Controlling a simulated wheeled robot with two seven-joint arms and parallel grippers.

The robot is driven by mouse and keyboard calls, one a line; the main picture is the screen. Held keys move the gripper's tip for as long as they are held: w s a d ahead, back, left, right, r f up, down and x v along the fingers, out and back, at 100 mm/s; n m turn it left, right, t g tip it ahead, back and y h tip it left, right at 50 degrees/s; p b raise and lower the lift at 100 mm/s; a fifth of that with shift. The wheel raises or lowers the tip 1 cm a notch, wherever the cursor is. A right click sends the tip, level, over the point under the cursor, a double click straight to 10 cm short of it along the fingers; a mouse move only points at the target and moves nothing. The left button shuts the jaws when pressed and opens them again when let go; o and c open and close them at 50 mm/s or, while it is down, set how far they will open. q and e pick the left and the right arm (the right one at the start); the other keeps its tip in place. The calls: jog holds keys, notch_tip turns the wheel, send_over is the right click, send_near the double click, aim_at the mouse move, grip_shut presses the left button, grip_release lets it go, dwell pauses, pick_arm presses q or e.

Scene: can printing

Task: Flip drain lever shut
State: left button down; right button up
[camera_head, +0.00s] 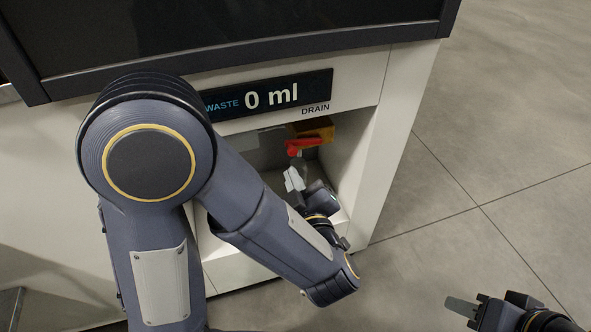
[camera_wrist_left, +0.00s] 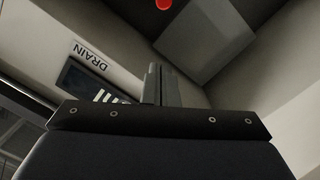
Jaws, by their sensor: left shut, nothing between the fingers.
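The red drain lever (camera_head: 303,147) sits below the DRAIN label inside the recess, in front of an orange block (camera_head: 316,129). The lever lies roughly level across the picture. In the wrist view only a small red part of it (camera_wrist_left: 164,3) shows at the top edge. My left gripper (camera_head: 293,179) is inside the recess, just below the lever, with a small gap showing. In the wrist view its fingers (camera_wrist_left: 160,84) are together and empty. My right gripper (camera_head: 461,306) is at the lower right, far from the lever; its finger gap does not show.
The white cabinet recess (camera_head: 358,190) has a wall close on the right of my left gripper. A display reading "WASTE 0 ml" (camera_head: 270,95) is above it. My left arm covers much of the cabinet front. The grey floor (camera_head: 500,130) on the right is clear.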

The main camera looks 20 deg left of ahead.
pick_arm(q)
send_over(290, 155)
jog(key=s, duration=0.4)
jog(key=shift+w+d+f+b, duration=0.15)
jog(key=shift+w+f+b, duration=0.15)
jog(key=shift+f, duration=0.3)
jog(key=shift+w+d+f+b, duration=0.1)
jog(key=shift+w+f+b, duration=0.2)
jog(key=shift+f, duration=0.35)
jog(key=shift+w+d+f+b, duration=0.15)
jog(key=shift+f+b, duration=0.2)
jog(key=shift+f, duration=0.25)
jog(key=f+b, duration=0.1)
jog(key=f+n+b, duration=0.1)
jog(key=b, duration=0.1)
jog(key=shift+s+a, duration=0.2)
jog(key=shift+a, duration=0.05)
jog(key=shift+r, duration=0.1)
